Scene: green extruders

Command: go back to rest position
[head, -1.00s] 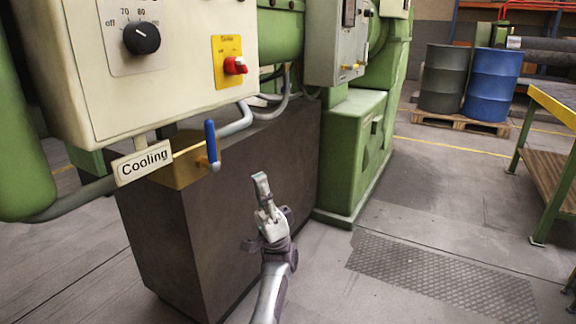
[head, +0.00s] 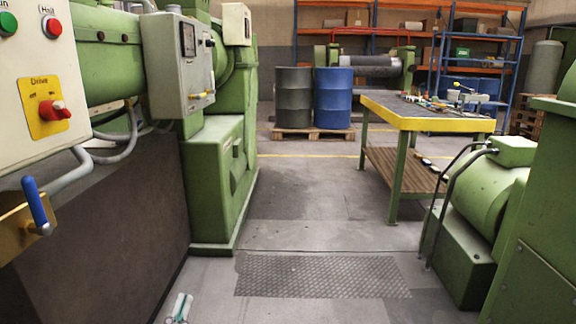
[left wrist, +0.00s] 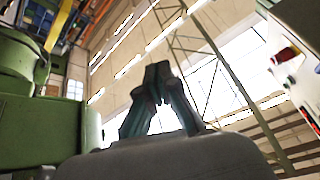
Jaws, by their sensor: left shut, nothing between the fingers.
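My left gripper (head: 180,308) shows only as its fingertips at the bottom edge of the head view. It is low above the floor, to the right of the dark base of the left machine, and apart from everything. In the left wrist view my left gripper (left wrist: 158,75) points up toward the roof, with its fingertips together and nothing between them. My right gripper is not in view.
A control panel (head: 28,85) with a red switch and a blue-handled valve (head: 37,206) is at the left. A workbench (head: 420,116), a green motor (head: 487,210) and drums (head: 332,97) stand right and behind. The floor between is free.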

